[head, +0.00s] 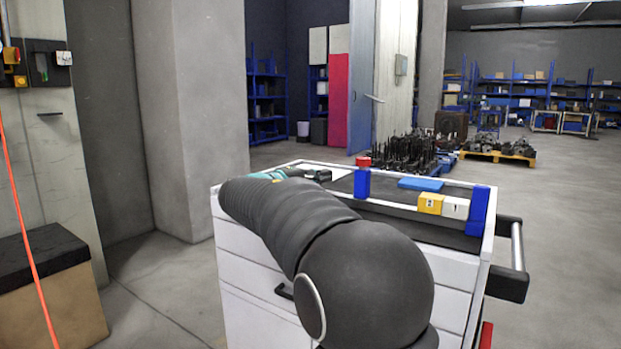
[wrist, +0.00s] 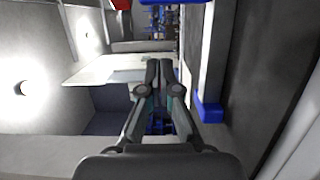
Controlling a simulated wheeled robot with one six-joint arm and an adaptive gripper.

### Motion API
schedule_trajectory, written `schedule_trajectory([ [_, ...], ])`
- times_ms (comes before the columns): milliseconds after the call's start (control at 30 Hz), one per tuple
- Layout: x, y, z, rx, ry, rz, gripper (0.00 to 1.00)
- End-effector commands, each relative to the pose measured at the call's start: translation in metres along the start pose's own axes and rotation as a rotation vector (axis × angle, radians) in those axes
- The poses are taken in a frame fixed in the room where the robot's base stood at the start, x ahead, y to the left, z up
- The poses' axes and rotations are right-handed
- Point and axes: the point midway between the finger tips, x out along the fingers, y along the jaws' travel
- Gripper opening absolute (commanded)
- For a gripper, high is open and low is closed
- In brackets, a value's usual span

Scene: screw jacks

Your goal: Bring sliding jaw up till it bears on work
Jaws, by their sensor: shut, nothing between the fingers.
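Two upright blue blocks stand on the cart top in the head view, one at the middle (head: 362,184) and one at the right end (head: 478,211). I cannot tell which is the sliding jaw. A yellow cube (head: 430,204) and a white cube (head: 455,208) sit side by side, close to the right blue block. A wide gap lies between the middle block and the yellow cube. My gripper (wrist: 160,66) is shut and empty in the wrist view. A blue piece (wrist: 208,112) shows right of the fingers. In the head view my arm hides part of the cart.
A flat blue block (head: 421,184) lies near the cart's far edge, and a small red block (head: 363,161) stands at the far corner. The white cart (head: 250,280) has drawers and a black handle (head: 508,284) at its right. Open floor lies right of it.

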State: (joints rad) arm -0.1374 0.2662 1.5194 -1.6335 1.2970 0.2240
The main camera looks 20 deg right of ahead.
Motion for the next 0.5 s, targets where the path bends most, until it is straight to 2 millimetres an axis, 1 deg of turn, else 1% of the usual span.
schedule_trajectory([
  [33, 0.011, 0.001, 0.001, 0.0, -0.004, 0.0, 0.0],
  [133, 0.029, 0.0, 0.001, -0.001, -0.004, -0.001, 0.0],
  [200, 0.03, 0.001, 0.014, 0.0, -0.003, -0.001, 0.0],
  [300, 0.033, 0.001, 0.026, 0.0, -0.003, -0.001, 0.0],
  [500, 0.036, 0.0, 0.039, 0.0, -0.002, -0.001, 0.0],
])
